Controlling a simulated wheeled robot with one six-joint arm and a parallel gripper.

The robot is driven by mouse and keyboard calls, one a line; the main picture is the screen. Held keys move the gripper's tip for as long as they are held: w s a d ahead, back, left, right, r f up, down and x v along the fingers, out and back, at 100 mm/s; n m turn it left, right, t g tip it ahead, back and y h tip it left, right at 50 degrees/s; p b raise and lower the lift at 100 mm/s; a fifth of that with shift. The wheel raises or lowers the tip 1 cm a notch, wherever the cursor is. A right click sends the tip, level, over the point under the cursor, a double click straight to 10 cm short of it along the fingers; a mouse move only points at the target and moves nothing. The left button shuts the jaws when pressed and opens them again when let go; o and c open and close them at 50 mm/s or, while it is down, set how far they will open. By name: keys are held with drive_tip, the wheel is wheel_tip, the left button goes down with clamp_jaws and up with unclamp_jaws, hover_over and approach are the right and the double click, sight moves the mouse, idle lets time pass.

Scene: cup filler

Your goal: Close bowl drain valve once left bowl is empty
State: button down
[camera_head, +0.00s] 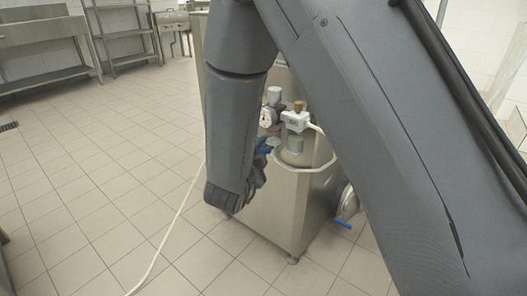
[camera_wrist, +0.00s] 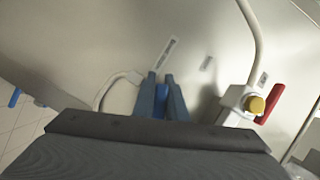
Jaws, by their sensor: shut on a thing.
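My gripper (camera_wrist: 161,82) is shut on a blue handle (camera_wrist: 160,104), which shows as a small strip between the two fingers in the wrist view. In the head view my arm hides most of the gripper, and a bit of blue (camera_head: 263,149) shows beside it against the steel filling machine (camera_head: 282,216). Which valve the held handle belongs to cannot be told.
Another blue handle (camera_head: 342,224) sticks out low on the machine's right. A red lever (camera_wrist: 272,103) beside a yellow knob (camera_wrist: 256,105) is right of my gripper. A pale hose (camera_head: 168,232) lies across the tiled floor. Steel tables (camera_head: 40,32) stand at the back left; floor between is clear.

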sight(261, 151)
drive_tip(key=shift+w+a+r+m+t+b, duration=0.1)
drive_tip(key=shift+r+m+t+b, duration=0.25)
drive_tip(key=shift+m, duration=0.3)
drive_tip(key=shift+s+r+m+t+b, duration=0.1)
drive_tip(key=shift+r+m+t+b, duration=0.15)
drive_tip(key=shift+m+b, duration=0.35)
drive_tip(key=shift+w+a+r+m+t+b, duration=0.1)
drive_tip(key=shift+r+m+t+b, duration=0.2)
drive_tip(key=shift+m, duration=0.45)
drive_tip(key=c, duration=1.8)
unclamp_jaws()
drive_tip(key=p+v, duration=0.2)
drive_tip(key=v, duration=0.5)
drive_tip(key=shift+s, duration=0.4)
drive_tip(key=shift+f, duration=0.15)
